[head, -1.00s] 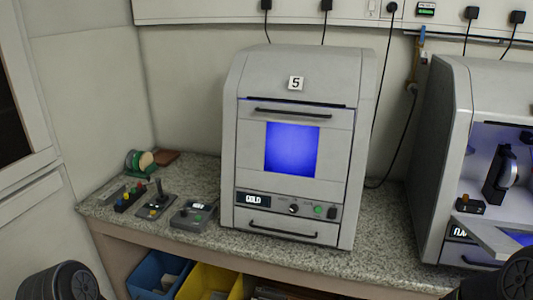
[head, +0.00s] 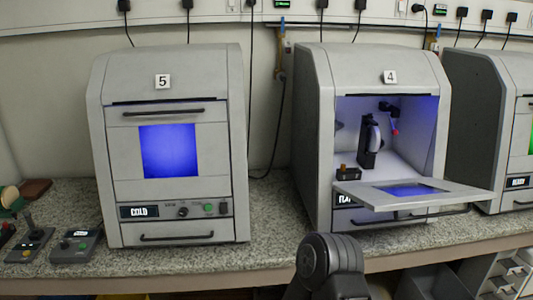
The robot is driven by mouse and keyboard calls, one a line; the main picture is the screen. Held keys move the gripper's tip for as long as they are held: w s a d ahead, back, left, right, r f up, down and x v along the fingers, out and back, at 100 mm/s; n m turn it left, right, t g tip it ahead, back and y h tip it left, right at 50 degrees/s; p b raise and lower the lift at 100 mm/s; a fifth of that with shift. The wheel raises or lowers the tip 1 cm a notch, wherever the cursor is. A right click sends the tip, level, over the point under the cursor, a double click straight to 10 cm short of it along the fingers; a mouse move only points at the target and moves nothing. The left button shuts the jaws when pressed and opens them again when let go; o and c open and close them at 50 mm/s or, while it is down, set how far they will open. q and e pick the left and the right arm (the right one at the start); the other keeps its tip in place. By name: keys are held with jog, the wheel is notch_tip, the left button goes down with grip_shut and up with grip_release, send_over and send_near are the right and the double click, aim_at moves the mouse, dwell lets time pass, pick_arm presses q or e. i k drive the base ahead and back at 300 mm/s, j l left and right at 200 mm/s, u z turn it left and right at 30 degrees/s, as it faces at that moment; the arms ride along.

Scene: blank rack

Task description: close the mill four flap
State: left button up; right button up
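Mill four (head: 321,125) is a grey cabinet with a "4" label, right of centre on the counter in the head view. Its flap (head: 447,193) is hinged at the bottom and hangs open, sticking out toward me nearly level, with a blue-tinted window in it. Inside the lit chamber are a black holder with a pale disc (head: 372,142) and a spindle with a red tip (head: 395,130). Part of the panel below the flap is hidden by it. One of my arms shows at the bottom centre, below and in front of mill four. Neither gripper's fingers are in view.
Mill five (head: 106,155) stands to the left with its flap shut. Another grey mill (head: 480,120) is at the right edge, close to the open flap. Small control boxes (head: 75,245) sit at the counter's left. Bins (head: 495,275) are under the counter.

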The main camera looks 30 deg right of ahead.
aim_at(368, 194)
jog(key=l+z, duration=0.1)
jog(key=z, duration=0.3)
jog(key=l+z, duration=0.15)
jog(key=z, duration=0.25)
jog(key=l+z, duration=0.15)
jog(key=z, duration=0.3)
jog(key=l+z, duration=0.1)
jog(key=z, duration=0.3)
